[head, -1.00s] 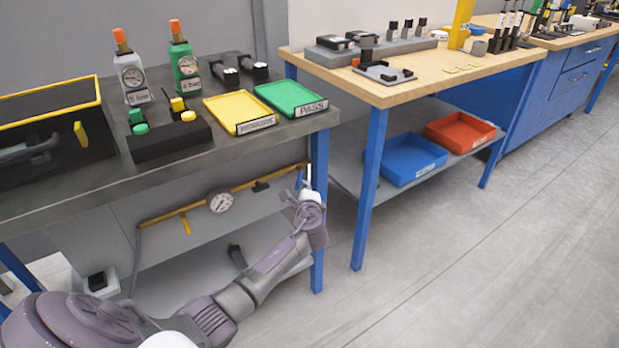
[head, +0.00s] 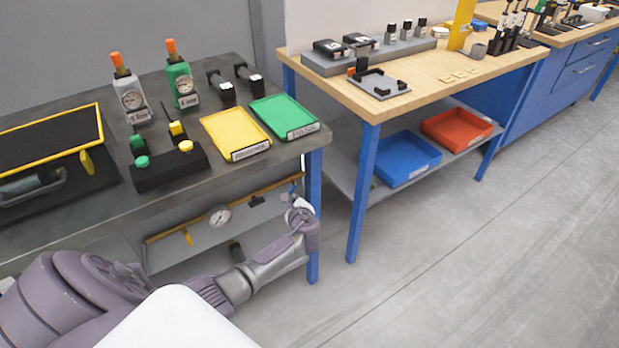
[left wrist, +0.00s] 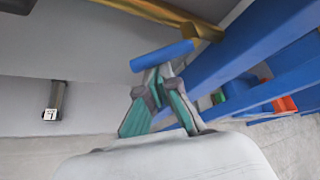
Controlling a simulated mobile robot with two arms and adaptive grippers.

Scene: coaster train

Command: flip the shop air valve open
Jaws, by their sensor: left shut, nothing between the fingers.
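A brass air pipe (head: 240,207) with a round gauge (head: 219,216) runs under the dark bench. A yellow handle (head: 187,237) hangs down from its left part, and a black fitting (head: 256,200) sits farther right. In the left wrist view, a blue lever (left wrist: 160,56) sticks out sideways from the brass end (left wrist: 204,31) of the pipe (left wrist: 155,10). My left gripper (head: 299,193) is at the pipe's right end, beside the bench leg. Its fingertips (left wrist: 158,75) are shut and empty, close to the blue lever; contact cannot be told. My right gripper is not in view.
The blue bench leg (head: 313,220) stands close beside my left gripper. A lower shelf (head: 185,262) lies under the pipe. The bench top holds a yellow tray (head: 235,132) and a green tray (head: 283,117). Open floor (head: 460,260) lies to the right.

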